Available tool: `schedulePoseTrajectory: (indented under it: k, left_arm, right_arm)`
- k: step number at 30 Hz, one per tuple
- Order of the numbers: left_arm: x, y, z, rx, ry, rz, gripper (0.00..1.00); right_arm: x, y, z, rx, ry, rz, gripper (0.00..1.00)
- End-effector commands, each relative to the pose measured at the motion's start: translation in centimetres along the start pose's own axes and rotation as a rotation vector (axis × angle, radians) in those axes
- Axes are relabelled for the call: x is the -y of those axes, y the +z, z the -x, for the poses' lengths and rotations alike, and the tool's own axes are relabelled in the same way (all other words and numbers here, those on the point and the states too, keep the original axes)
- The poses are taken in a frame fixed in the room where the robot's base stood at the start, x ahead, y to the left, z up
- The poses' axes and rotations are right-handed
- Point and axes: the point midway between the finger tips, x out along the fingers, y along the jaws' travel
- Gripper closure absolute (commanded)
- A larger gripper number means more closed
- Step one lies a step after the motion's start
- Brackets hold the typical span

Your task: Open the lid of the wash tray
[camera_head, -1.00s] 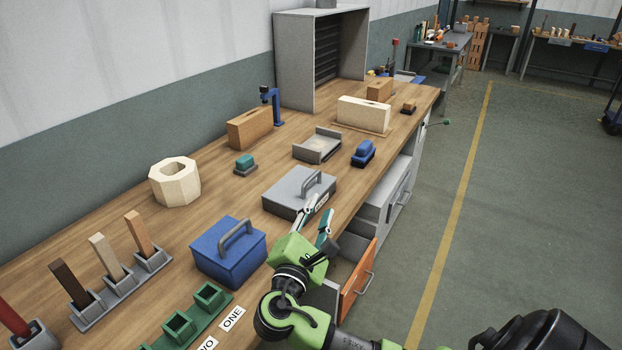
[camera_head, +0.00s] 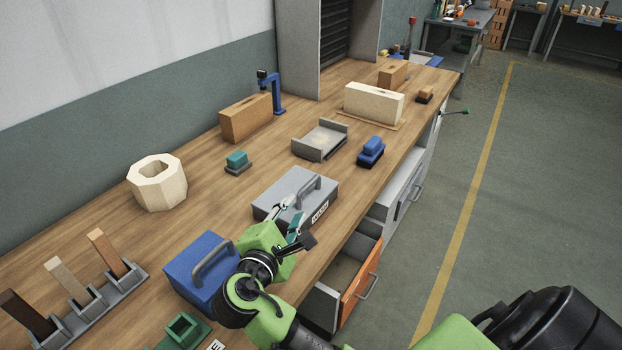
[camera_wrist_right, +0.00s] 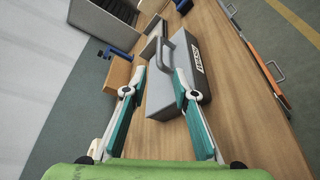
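The wash tray (camera_head: 276,201) is a grey box with a flat lid, an arched grey handle (camera_head: 307,187) on top and a white label (camera_head: 320,212) on its front side. The lid looks closed. My right gripper (camera_head: 291,210) is open and empty, at the tray's near edge, short of the handle. In the right wrist view the open fingers (camera_wrist_right: 158,82) point toward the tray (camera_wrist_right: 165,98), with the handle (camera_wrist_right: 181,52) beyond the tips. Whether the fingers touch the tray cannot be told. My left gripper is not in view.
A blue box with a handle (camera_head: 184,272) stands close by at the left. A grey open tray (camera_head: 318,153), a blue block (camera_head: 371,150) and a teal block (camera_head: 237,160) sit behind. An open orange-fronted drawer (camera_head: 359,284) juts out below the bench edge.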

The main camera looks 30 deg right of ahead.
Motion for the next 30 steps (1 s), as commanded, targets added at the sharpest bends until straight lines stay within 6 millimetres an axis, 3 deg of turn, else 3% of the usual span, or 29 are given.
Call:
schedulePoseTrajectory:
  k: [9,18,24,30]
  left_arm:
    - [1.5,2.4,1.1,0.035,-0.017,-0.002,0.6]
    - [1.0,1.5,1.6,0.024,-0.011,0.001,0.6]
    - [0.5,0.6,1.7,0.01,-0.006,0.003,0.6]
    - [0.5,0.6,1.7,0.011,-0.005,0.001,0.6]
  right_arm:
    - [-0.1,0.3,-6.3,0.006,-0.001,0.005,0.74]
    - [0.0,0.1,-11.5,0.003,-0.002,0.003,0.74]
    - [0.0,0.1,-12.9,0.002,-0.001,0.001,0.74]
    - [0.1,0.1,-13.0,0.001,-0.002,0.001,0.74]
